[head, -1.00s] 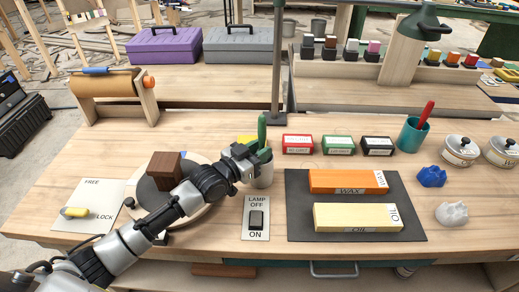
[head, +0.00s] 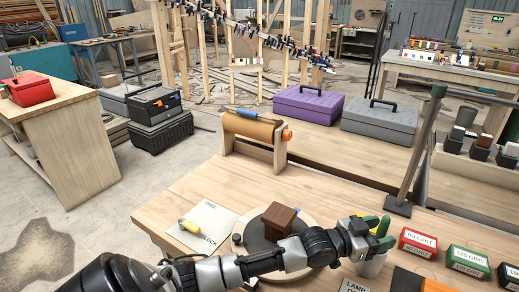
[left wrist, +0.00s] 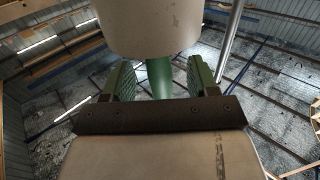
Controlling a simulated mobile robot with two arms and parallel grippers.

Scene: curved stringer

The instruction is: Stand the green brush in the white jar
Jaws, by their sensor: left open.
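The green brush (head: 384,226) stands upright in the white jar (head: 372,266), at the bottom right of the head view. My left gripper (head: 378,235) is at the brush just above the jar's rim. In the left wrist view, the gripper's green-padded fingers (left wrist: 160,82) are open, one on each side of the green handle (left wrist: 159,76), with gaps visible. The pale jar (left wrist: 150,28) fills the top of that view and hides the brush's other end. My right gripper is not in view.
A dark wooden block (head: 279,220) sits on a round turntable left of the jar. A red grit box (head: 417,243) and a green one (head: 467,262) stand to the right. A grey post (head: 420,150) rises behind. A paper roll holder (head: 254,138) stands at the back left.

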